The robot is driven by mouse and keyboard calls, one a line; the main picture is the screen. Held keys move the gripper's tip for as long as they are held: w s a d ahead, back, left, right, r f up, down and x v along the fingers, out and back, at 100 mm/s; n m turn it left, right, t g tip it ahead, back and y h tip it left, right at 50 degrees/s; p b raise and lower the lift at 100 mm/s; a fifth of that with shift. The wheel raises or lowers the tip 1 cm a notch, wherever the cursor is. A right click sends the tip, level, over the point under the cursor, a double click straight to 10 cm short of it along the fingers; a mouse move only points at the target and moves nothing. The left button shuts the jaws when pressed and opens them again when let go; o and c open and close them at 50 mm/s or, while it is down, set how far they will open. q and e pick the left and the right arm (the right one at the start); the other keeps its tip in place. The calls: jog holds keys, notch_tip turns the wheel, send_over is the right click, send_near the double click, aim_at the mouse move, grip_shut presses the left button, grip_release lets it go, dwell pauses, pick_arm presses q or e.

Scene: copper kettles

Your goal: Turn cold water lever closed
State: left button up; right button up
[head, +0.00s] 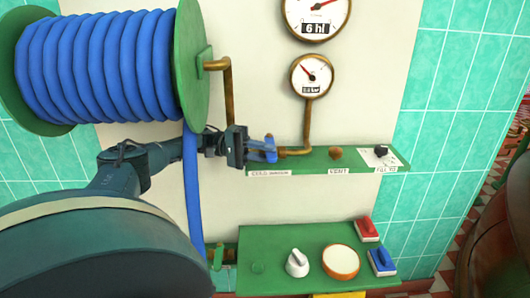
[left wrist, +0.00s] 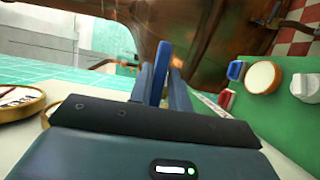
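The cold water lever (head: 270,152) is a blue handle at the left end of the green panel shelf, above a label that seems to read cold water. My left gripper (head: 258,148) reaches it from the left, with its fingers at the lever. In the left wrist view the blue lever (left wrist: 159,70) stands between the two close-set fingers (left wrist: 160,88). The fingers look shut on it, though part of the contact is hidden. My right gripper is in neither view.
A large reel of blue hose (head: 110,70) hangs at the upper left, its hose running down behind my arm. Two gauges (head: 311,76) sit above the shelf. Below is a green control box (head: 258,240) with a white knob (head: 297,263), a round button (head: 341,262) and red and blue switches.

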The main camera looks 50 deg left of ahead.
pick_arm(q)
jog(key=o, duration=0.3)
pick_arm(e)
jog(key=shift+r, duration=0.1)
pick_arm(q)
jog(key=shift+a, duration=0.1)
jog(key=b+v, duration=0.2)
jog(key=v, duration=0.3)
jog(key=shift+a+f+b, duration=0.15)
jog(key=shift+b, duration=0.2)
jog(key=shift+b+v, duration=0.65)
jog(key=shift+v, duration=0.4)
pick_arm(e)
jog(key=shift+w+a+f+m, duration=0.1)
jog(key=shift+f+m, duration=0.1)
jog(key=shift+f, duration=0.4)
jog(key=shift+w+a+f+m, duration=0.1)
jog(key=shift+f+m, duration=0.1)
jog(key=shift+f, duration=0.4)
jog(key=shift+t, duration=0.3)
